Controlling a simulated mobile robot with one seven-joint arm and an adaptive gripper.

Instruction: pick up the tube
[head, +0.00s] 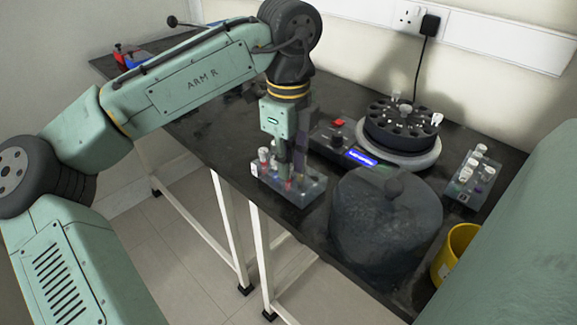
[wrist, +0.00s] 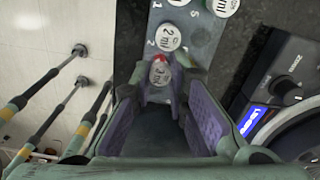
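A clear tube rack (head: 312,190) stands near the front edge of the dark bench and holds several capped tubes. My gripper (head: 291,178) points down over this rack in the head view. In the wrist view my gripper (wrist: 167,78) has its purple-padded fingers apart, one on each side of a tube (wrist: 159,74) with a pale cap marked "3 ml" and a bit of red. I see gaps beside the cap. The tube's body is hidden below its cap. Another capped tube (wrist: 168,38) stands just beyond it in the same row.
A centrifuge (head: 403,137) with an open rotor and a blue-lit display stands behind the rack. A large dark lid (head: 385,225) lies close to the rack's right. A second tube rack (head: 468,185) and a yellow cup (head: 455,250) are farther right.

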